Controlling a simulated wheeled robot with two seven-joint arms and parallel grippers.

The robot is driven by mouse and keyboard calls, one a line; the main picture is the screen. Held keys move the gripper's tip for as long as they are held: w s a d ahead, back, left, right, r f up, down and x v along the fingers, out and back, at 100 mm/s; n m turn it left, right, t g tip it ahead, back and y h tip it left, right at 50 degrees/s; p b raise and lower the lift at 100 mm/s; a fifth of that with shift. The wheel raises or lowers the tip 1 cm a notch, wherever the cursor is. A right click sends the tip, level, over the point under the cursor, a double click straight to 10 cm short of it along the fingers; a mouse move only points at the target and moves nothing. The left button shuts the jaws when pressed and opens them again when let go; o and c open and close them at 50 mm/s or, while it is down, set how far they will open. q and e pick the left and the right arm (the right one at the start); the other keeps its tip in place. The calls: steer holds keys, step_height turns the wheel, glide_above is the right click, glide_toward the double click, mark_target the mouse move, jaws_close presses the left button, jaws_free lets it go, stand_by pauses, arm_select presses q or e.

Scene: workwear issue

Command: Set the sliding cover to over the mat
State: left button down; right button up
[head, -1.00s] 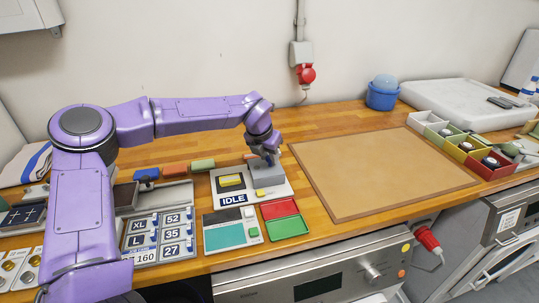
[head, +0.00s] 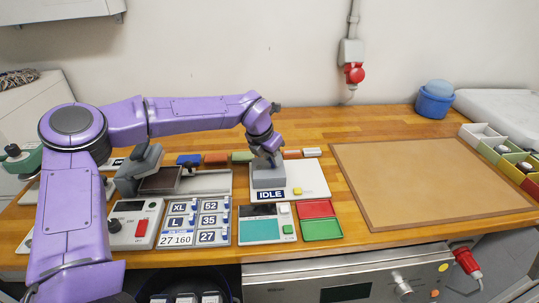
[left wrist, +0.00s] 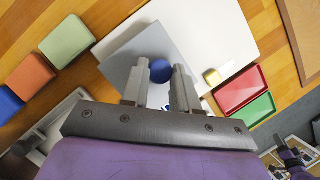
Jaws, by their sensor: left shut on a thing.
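The grey sliding cover (head: 268,181) sits at the left part of the white plate (head: 312,178) with the IDLE label. No yellow mat shows now; the cover stands over the left side of the plate, where it lay. My left gripper (head: 268,157) is above the cover and shut on its knob. In the left wrist view, the dark blue round knob (left wrist: 160,70) is between the fingers, with the grey cover (left wrist: 135,48) around it.
A small yellow button (head: 297,190) is on the plate. A red and green tray (head: 322,229) and a teal-screened device (head: 259,229) lie in front. Coloured blocks (head: 215,158) stand behind left. A large tan board (head: 430,180) lies at right.

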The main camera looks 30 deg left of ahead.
arm_select(q)
steer(key=c, duration=0.9)
jaws_free()
steer(key=shift+a, duration=0.15)
steer(key=shift+o, duration=0.2)
steer(key=shift+a, duration=0.1)
steer(key=b+v, duration=0.1)
steer(key=v, duration=0.9)
steer(key=shift+s+r+b, duration=0.2)
steer(key=shift+r+b, duration=0.05)
steer(key=shift+b, duration=0.15)
steer(key=shift+r, duration=0.15)
